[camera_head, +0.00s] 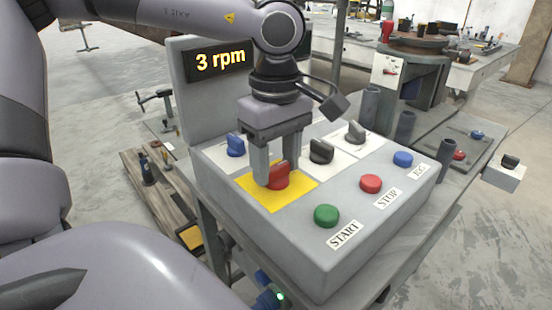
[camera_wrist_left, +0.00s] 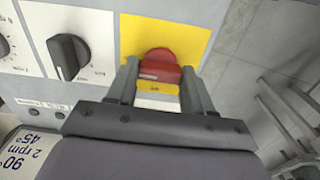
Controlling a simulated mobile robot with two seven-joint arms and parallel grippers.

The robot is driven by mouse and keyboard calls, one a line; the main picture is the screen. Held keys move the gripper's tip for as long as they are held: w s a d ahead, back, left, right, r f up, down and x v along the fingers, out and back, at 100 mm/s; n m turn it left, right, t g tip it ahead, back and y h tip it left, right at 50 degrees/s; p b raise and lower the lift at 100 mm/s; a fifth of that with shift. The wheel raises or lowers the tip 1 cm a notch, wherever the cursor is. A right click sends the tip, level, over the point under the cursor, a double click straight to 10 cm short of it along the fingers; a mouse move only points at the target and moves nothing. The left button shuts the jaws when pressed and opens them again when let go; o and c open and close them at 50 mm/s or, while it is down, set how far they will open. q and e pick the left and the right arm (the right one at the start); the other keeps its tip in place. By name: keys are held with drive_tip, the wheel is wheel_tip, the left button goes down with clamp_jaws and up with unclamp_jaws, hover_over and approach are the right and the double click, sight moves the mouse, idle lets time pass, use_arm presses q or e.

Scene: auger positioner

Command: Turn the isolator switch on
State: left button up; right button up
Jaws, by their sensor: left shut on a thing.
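The isolator switch is a red knob (camera_head: 279,176) on a yellow plate (camera_head: 258,195) at the left front of the grey control box (camera_head: 300,243). My left gripper (camera_head: 278,178) points down at it, with one finger on each side of the red knob. In the left wrist view the red knob (camera_wrist_left: 160,67) sits between the two fingertips (camera_wrist_left: 162,78), below the middle of the yellow plate (camera_wrist_left: 160,32). The gripper is shut on the knob. The fingers hide part of the knob's sides. My right gripper is not in view.
Green (camera_head: 326,215), red (camera_head: 371,183) and blue (camera_head: 403,159) buttons line the front. A display (camera_head: 220,61) reads 3 rpm.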

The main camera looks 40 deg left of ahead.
sight(275, 167)
use_arm(q)
drive_tip(key=o, duration=1)
drive_tip(key=shift+o, duration=0.2)
wheel_tip(275, 167, up, 7)
drive_tip(key=shift+r+p, duration=0.15)
drive_tip(key=shift+p, duration=0.55)
drive_tip(key=shift+s, duration=0.1)
